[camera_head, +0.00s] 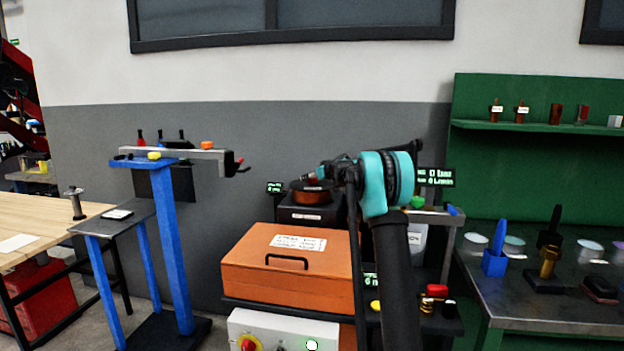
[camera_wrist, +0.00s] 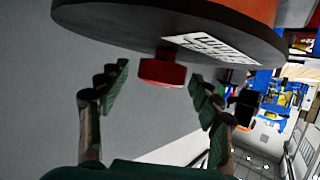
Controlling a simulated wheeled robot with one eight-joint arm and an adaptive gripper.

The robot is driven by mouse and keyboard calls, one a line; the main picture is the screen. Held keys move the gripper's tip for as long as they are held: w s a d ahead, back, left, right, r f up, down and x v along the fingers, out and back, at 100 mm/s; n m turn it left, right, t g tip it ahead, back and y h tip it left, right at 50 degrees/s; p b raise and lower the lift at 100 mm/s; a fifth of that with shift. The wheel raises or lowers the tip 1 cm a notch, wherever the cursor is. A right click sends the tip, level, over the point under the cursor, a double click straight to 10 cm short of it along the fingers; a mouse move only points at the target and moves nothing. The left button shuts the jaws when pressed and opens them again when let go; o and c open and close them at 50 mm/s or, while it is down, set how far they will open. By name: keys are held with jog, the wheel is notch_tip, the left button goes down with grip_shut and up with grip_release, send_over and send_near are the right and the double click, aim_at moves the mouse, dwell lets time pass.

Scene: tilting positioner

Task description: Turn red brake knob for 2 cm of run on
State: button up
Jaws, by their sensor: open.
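The red brake knob (camera_wrist: 162,70) shows in the wrist view under the edge of a dark round plate (camera_wrist: 130,35) with an orange-brown body above it. A white printed label (camera_wrist: 212,46) is on the plate beside the knob. My gripper (camera_wrist: 160,92) is open, with one finger to the left and one to the right of the knob, both apart from it. In the head view my arm reaches to the round brown-topped unit (camera_head: 311,192) on a black box. My gripper (camera_head: 322,172) is small there, and the knob cannot be told clearly.
An orange lidded box (camera_head: 287,268) stands in front, above a white control panel (camera_head: 282,330). A blue stand (camera_head: 172,245) and a wooden table (camera_head: 35,235) are at left. A metal bench (camera_head: 545,300) with tools is at right. Small green-lettered displays (camera_head: 435,177) stand near my arm.

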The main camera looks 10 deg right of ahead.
jog(key=shift+w+a+f, duration=0.15)
jog(key=shift+w, duration=0.15)
jog(key=c, duration=1.2)
jog(key=shift+o, duration=0.2)
jog(key=shift+m+t+h, duration=0.3)
jog(key=shift+m+h, duration=0.3)
jog(key=shift+a+m+t+h, duration=0.1)
jog(key=shift+m+t+h, duration=0.2)
jog(key=shift+m+h, duration=2.2)
jog(key=shift+m+g+h, duration=0.4)
jog(key=shift+m+h, duration=1.2)
jog(key=shift+h, duration=0.6)
jog(key=shift+m+g+h, duration=0.7)
jog(key=shift+m+h, duration=0.5)
